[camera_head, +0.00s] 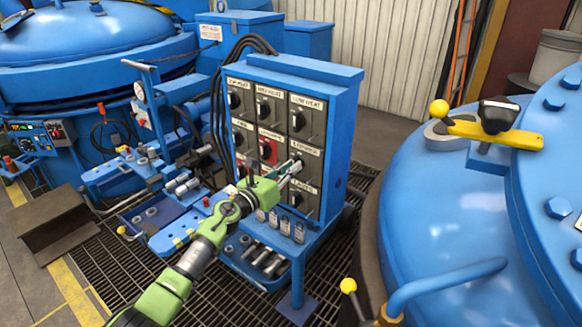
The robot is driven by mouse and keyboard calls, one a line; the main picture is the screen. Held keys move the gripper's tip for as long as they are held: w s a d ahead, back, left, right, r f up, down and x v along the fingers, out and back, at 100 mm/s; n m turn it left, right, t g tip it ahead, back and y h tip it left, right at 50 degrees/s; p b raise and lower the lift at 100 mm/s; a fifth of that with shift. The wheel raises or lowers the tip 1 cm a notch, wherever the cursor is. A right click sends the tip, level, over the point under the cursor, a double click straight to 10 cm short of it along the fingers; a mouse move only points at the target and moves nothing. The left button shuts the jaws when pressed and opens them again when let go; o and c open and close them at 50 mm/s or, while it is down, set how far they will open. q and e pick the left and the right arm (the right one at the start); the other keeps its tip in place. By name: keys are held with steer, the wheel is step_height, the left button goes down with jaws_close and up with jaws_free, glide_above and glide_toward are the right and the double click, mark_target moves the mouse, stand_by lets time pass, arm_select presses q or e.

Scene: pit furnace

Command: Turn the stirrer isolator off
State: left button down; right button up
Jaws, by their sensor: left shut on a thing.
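The blue isolator cabinet (342,135) stands in the middle, its front carrying rows of grey switch boxes with black rotary handles. The stirrer isolator (311,170) appears to be the box at the right of the middle row; its small label is hard to read. My left gripper (293,169) reaches in from the lower left and is shut at this box, apparently on its handle. The fingers hide the handle, so I cannot tell its angle. My right gripper is not in view.
A red-faced switch (267,151) sits just left of my gripper. Several padlocks (285,226) hang below the switches. A blue tool bench (115,175) stands left. A large blue vessel lid (450,215) with a yellow lever (495,133) fills the right. Grating floor lies between.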

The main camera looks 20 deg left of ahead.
arm_select(q)
steer(key=shift+w+a+f+n+p, duration=0.15)
steer(key=shift+n+p, duration=0.9)
steer(key=shift+n, duration=2.85)
steer(key=shift+s+a+f+n+p, duration=0.15)
steer(key=shift+n+p, duration=0.85)
steer(key=shift+n, duration=2.9)
steer(key=shift+w+d, duration=0.1)
steer(key=c, duration=2.1)
jaws_free()
steer(key=v, duration=1.2)
